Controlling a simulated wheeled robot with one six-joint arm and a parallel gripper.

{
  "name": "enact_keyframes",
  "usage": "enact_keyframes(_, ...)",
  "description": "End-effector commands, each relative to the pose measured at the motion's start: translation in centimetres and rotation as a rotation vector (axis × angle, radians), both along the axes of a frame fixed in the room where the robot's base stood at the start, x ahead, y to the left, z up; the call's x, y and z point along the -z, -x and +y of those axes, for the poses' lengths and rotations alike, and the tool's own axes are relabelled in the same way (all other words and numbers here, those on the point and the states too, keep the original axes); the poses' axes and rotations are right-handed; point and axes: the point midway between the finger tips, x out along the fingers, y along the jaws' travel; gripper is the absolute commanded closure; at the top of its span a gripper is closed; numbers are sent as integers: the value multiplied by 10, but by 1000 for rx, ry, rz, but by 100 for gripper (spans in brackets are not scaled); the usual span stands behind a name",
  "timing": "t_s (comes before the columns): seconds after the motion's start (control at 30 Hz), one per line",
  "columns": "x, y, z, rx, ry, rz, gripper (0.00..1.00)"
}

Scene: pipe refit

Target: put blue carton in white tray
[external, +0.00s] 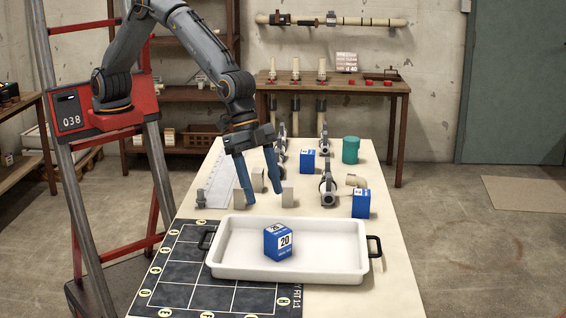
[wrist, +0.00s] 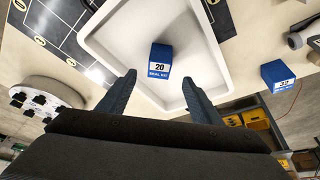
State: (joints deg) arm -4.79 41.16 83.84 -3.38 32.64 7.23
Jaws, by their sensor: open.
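A blue carton marked 20 (external: 278,242) sits upright inside the white tray (external: 330,275), left of its middle. The wrist view also shows this carton (wrist: 160,60) on the floor of the tray (wrist: 205,30), ahead of the fingers. My gripper (external: 258,198) is open and empty, above the table near the tray's far edge. In the wrist view, my fingertips (wrist: 158,77) are apart with nothing between them. A second blue carton (external: 361,204) stands on the table to the right, behind the tray; a third (external: 307,161) stands farther back.
A black gridded mat (external: 170,285) lies left of and partly under the tray. Pipe fittings, such as a grey clamp (external: 328,190) and a beige elbow (external: 355,181), stand behind the tray. A green cylinder (external: 350,151) stands at the back right. The tray's right part is clear.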

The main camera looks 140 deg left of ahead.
Motion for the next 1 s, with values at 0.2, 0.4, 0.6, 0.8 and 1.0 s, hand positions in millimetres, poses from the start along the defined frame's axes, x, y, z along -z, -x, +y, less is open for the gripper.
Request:
enact_keyframes(0.2,-8,43,-9,0,2,33,41)
enact_keyframes(0.4,-9,157,-30,0,5,117,41)
enact_keyframes(0.6,0,298,-47,0,3,211,41)
enact_keyframes(0.8,14,402,-54,-2,1,279,41)
enact_keyframes(1.0,20,437,-56,-3,0,302,41)
